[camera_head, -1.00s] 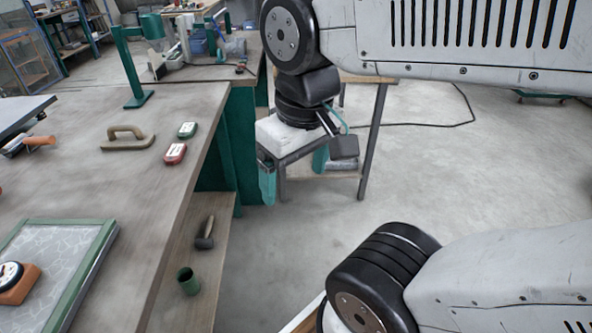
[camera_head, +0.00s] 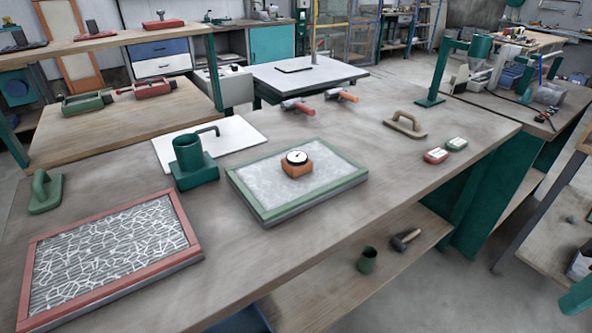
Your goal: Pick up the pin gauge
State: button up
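An orange block with a round white dial, which looks like the pin gauge (camera_head: 297,162), sits on the pale sheet of the green-framed panel (camera_head: 262,216) near the middle of the workbench (camera_head: 250,265). The dial faces up and nothing covers it. Its underside is hidden against the sheet. No part of my arm shows now, and my gripper is out of view.
On the bench are a red-framed panel (camera_head: 180,263), a green pot-like fixture (camera_head: 193,163), a green float (camera_head: 45,191), a tan-handled float (camera_head: 405,124), and small red (camera_head: 435,155) and green (camera_head: 457,144) boxes. A hammer (camera_head: 405,239) and green cup (camera_head: 367,260) are on the shelf below.

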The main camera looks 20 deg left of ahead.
aim_at(294, 171)
jog(key=u, duration=0.4)
jog(key=i, duration=1)
jog(key=u, duration=0.75)
